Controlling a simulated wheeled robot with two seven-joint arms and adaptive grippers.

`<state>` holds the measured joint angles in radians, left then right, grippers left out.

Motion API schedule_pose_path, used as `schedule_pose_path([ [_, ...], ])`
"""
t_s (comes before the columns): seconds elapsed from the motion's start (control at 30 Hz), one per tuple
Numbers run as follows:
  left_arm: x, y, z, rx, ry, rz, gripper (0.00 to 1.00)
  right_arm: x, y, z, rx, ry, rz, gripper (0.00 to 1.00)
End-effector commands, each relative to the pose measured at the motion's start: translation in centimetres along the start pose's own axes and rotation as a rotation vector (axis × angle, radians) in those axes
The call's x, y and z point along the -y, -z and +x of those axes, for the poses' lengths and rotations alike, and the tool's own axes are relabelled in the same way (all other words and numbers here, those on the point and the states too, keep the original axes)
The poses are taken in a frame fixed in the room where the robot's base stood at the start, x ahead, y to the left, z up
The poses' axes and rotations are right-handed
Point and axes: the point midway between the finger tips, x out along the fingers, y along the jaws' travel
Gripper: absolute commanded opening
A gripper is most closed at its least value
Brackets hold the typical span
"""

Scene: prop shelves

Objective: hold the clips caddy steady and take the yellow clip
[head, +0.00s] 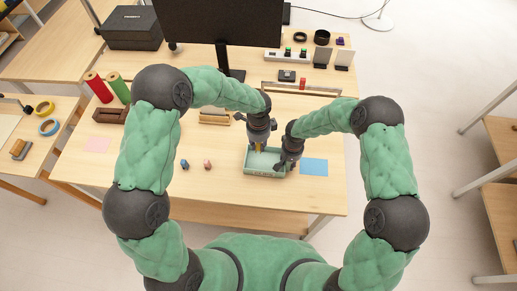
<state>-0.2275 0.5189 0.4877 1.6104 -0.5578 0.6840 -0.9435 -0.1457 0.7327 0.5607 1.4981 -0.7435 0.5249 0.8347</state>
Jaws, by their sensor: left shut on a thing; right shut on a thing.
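The clips caddy (262,174) is a shallow green open tray near the front middle of the table. My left gripper (258,148) points down over the caddy's back part and is shut on the yellow clip (259,150), of which only a small yellow bit shows. I cannot tell whether the clip touches the caddy floor. My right gripper (282,165) is at the caddy's right end and is shut on its wall. The gripper hides that corner of the caddy.
A blue sheet (314,167) lies right of the caddy. Two small figures, one blue (184,164) and one pink (207,164), stand to its left. A wooden block (214,118) and a monitor (220,22) are behind. The table's front left is clear.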

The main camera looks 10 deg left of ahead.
Motion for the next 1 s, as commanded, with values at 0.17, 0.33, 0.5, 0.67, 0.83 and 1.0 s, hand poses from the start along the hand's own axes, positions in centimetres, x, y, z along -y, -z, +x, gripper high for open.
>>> schedule_pose_path([
  [0.17,-0.1,0.0,-0.6,-0.001,-0.002,0.0,0.02,0.0,0.0,0.0,0.0,0.0,0.0,0.06],
  [0.33,-0.1,0.0,-0.6,0.0,-0.002,0.0,0.02,0.0,0.0,0.0,0.0,0.0,0.0,0.06],
  [0.5,0.0,0.0,-0.8,0.0,-0.001,-0.001,0.02,0.0,0.0,0.0,0.0,0.0,0.0,0.06],
  [0.67,-0.1,0.0,-1.4,0.0,-0.001,-0.001,0.02,0.0,0.0,0.0,0.0,0.0,0.0,0.06],
  [0.83,-0.1,0.0,-1.4,0.0,-0.002,-0.001,0.02,0.0,0.0,0.0,0.0,0.0,0.0,0.06],
  [1.0,-0.1,0.0,-1.4,0.0,-0.002,-0.001,0.02,0.0,0.0,0.0,0.0,0.0,0.0,0.62],
])
